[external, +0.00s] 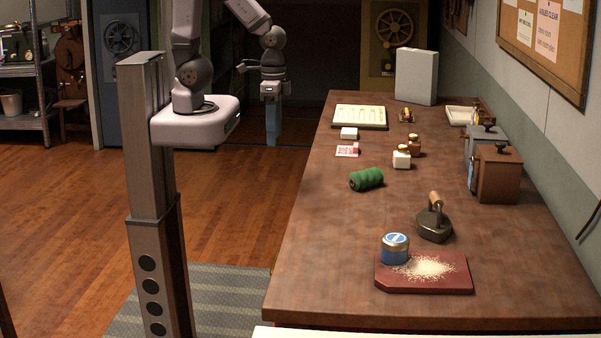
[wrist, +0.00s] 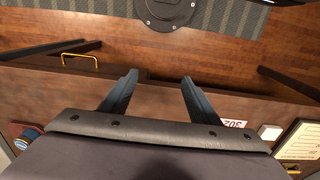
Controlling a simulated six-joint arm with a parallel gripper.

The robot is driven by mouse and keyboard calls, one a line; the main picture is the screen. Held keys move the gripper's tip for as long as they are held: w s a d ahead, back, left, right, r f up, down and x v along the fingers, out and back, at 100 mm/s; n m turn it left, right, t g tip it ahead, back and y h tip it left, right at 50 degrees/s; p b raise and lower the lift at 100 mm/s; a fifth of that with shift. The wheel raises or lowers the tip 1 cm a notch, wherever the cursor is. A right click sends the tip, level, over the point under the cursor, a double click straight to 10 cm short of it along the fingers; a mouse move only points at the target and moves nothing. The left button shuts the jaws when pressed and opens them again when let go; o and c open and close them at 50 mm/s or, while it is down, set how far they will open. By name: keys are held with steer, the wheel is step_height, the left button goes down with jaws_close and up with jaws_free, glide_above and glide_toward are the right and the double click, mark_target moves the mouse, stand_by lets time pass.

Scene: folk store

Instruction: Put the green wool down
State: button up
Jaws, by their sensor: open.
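My gripper (external: 273,140) hangs pointing down beyond the table's left edge, well away from the wool. In the wrist view my gripper (wrist: 159,76) has its two fingers wide apart with nothing between them.
A red board (external: 425,286) with a blue tin (external: 395,249) and white grains lies at the near end. An iron (external: 434,221), small bottles (external: 401,158), a card (external: 347,151) and a pale tray (external: 360,118) also stand on the table. Free room surrounds the wool.

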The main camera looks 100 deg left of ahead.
steer(key=shift+w, duration=0.1)
stand_by(0.3)
steer(key=n+t+h+b, duration=0.35)
steer(key=n+b, duration=0.45)
steer(key=b, duration=1.3)
glide_toward(366, 179)
steer(key=w+a, duration=0.1)
steer(key=a, duration=0.3)
steer(key=shift+h, duration=0.25)
steer(key=shift+p+x, duration=0.3)
steer(key=shift+x, duration=3.5)
steer(key=shift+r, duration=0.1)
steer(key=c, duration=1.2)
